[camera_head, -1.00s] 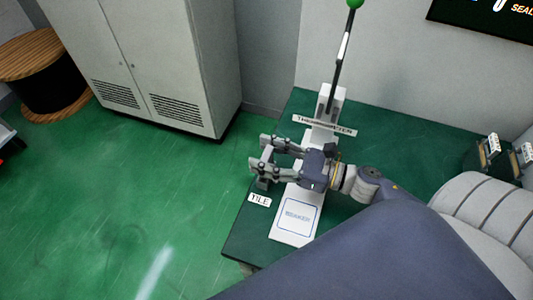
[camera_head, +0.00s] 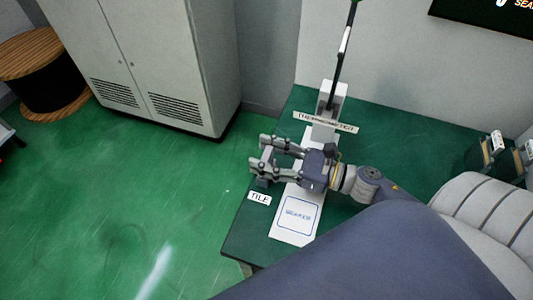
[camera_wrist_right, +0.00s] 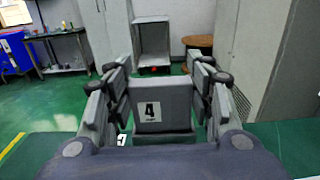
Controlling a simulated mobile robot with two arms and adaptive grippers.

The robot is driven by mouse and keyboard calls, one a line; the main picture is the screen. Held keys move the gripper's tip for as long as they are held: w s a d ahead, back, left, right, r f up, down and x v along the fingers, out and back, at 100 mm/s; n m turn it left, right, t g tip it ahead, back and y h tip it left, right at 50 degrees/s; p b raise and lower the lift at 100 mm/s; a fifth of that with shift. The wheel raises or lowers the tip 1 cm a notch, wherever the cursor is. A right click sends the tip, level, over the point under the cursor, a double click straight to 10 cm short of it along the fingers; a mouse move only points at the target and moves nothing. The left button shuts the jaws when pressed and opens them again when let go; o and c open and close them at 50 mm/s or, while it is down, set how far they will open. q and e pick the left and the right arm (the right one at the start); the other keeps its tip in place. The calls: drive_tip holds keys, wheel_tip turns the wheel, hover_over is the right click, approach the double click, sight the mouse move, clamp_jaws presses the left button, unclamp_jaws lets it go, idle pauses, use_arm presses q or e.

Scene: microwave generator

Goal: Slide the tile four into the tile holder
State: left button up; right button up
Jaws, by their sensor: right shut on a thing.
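Tile four (camera_wrist_right: 150,98) is a grey plate with a white label reading 4, upright between the two fingers of my right gripper (camera_head: 258,152). The right gripper is shut on it, and the fingers show on both sides of the tile in the wrist view (camera_wrist_right: 165,92). A grey piece that looks like the tile holder (camera_wrist_right: 165,138) shows just under the tile. I cannot tell whether the tile is seated in it. In the head view the holder is mostly hidden under the fingers, beside the TILE label (camera_head: 259,198). My left gripper is not in view.
The green table (camera_head: 405,140) carries a white base plate with a BEAKER square (camera_head: 298,215) and a THERMOMETER label (camera_head: 325,122). A tall stand (camera_head: 333,97) rises behind. Small dark units (camera_head: 490,152) stand at the right. A grey cabinet (camera_head: 155,60) stands on the floor beyond.

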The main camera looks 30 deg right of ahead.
drive_tip(key=shift+f+b, duration=1.35)
drive_tip(key=shift+f, duration=0.2)
drive_tip(key=o, duration=1.2)
drive_tip(key=shift+o, duration=0.2)
drive_tip(key=shift+s+d, duration=0.1)
drive_tip(key=shift+s, duration=0.05)
drive_tip(key=v, duration=1.1)
drive_tip(key=shift+s+d, duration=0.25)
drive_tip(key=shift+s, duration=0.05)
